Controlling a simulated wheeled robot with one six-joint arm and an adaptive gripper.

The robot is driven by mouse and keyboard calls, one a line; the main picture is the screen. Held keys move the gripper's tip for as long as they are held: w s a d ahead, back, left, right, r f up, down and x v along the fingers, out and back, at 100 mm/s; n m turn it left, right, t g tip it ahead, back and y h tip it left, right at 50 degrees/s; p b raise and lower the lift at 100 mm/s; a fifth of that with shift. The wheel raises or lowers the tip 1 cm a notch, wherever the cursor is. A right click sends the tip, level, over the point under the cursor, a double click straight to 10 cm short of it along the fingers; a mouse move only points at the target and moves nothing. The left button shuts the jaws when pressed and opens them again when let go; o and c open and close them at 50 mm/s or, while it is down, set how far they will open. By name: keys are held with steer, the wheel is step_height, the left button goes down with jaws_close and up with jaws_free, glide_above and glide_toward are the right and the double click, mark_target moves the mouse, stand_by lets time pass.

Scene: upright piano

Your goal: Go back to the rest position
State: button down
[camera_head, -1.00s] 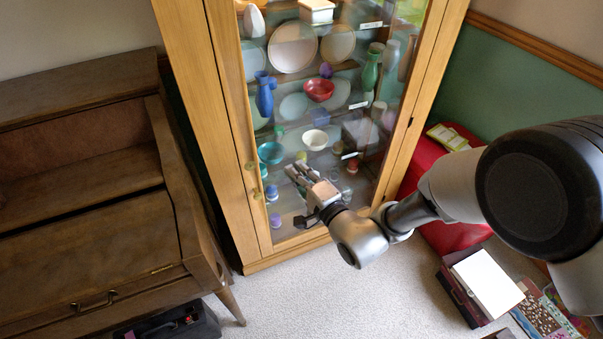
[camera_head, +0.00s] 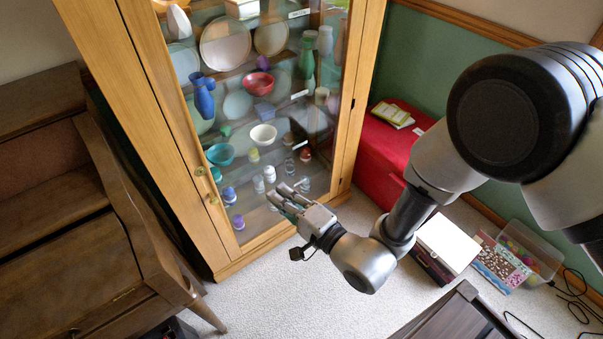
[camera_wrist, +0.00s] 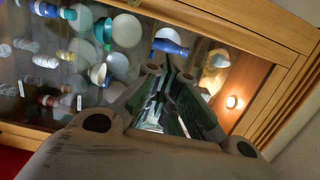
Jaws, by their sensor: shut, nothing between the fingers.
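My gripper (camera_head: 280,197) is shut and empty. In the head view it is in front of the lower part of the glass-fronted wooden cabinet (camera_head: 205,235), at the end of my arm, which reaches in from the right. In the wrist view the fingers (camera_wrist: 165,75) point toward the cabinet's glass and the items behind it. I cannot tell how far the fingertips are from the glass.
Bowls, plates and vases, such as a red bowl (camera_head: 257,84), stand inside the cabinet. The wooden piano (camera_head: 60,250) is at left. A red chest (camera_head: 385,150), a white-topped box (camera_head: 447,243) and a clear bin (camera_head: 530,250) are at right. Pale carpet (camera_head: 290,300) lies between.

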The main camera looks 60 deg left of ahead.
steer(key=shift+w+d, duration=0.1)
steer(key=w+d+r+n+g, duration=0.1)
steer(key=w+d+r+g, duration=0.2)
steer(key=r, duration=0.5)
steer(key=w+d+r+n+g, duration=0.1)
steer(key=w+d+r, duration=0.2)
steer(key=w+r, duration=0.35)
steer(key=w+d+r+n+g+h, duration=0.2)
steer(key=w+d+r+h, duration=0.15)
steer(key=d+r, duration=0.6)
steer(key=w+d+r+m+t+h, duration=0.1)
steer(key=w+d+t+h, duration=0.15)
steer(key=d, duration=0.95)
steer(key=w+d+r+t+h, duration=0.15)
steer(key=w+d, duration=0.25)
steer(key=d, duration=0.7)
steer(key=w+d+r+m+t+h, duration=0.1)
steer(key=w+d+t+h, duration=0.2)
steer(key=d, duration=0.9)
steer(key=d+r+m+t+h, duration=0.2)
steer(key=d+t+h, duration=0.1)
steer(key=d, duration=0.9)
steer(key=d+r+m+t+h, duration=0.2)
steer(key=d+t+h, duration=0.1)
steer(key=d, duration=0.9)
steer(key=shift+s+d+r+t+h, duration=0.2)
steer(key=shift+d+t+h, duration=0.15)
steer(key=shift+h, duration=0.2)
